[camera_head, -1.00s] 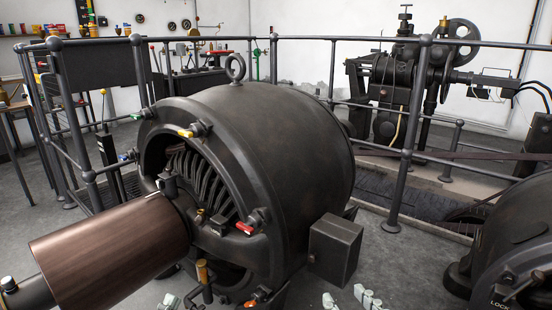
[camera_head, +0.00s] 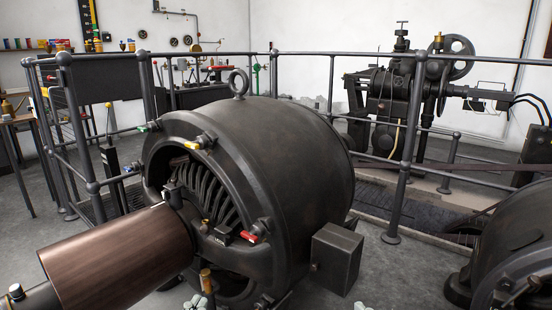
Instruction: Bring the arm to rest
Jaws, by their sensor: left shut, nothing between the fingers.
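The tips of my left gripper (camera_head: 195,302) show pale at the bottom edge, below the front of the big dark dynamo (camera_head: 290,150). The fingers look shut and empty. A small pale piece of my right gripper (camera_head: 362,306) shows at the bottom edge, below the dynamo's grey side box (camera_head: 336,258). Most of it is cut off, so its fingers cannot be judged. Both arms are outside the view.
A brown cylinder (camera_head: 118,258) sticks out from the dynamo at lower left. A second dark machine (camera_head: 515,240) stands at right. A dark railing (camera_head: 407,150) runs behind the dynamo, with a machine with a wheel (camera_head: 410,95) beyond. Grey floor (camera_head: 400,275) is open between the machines.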

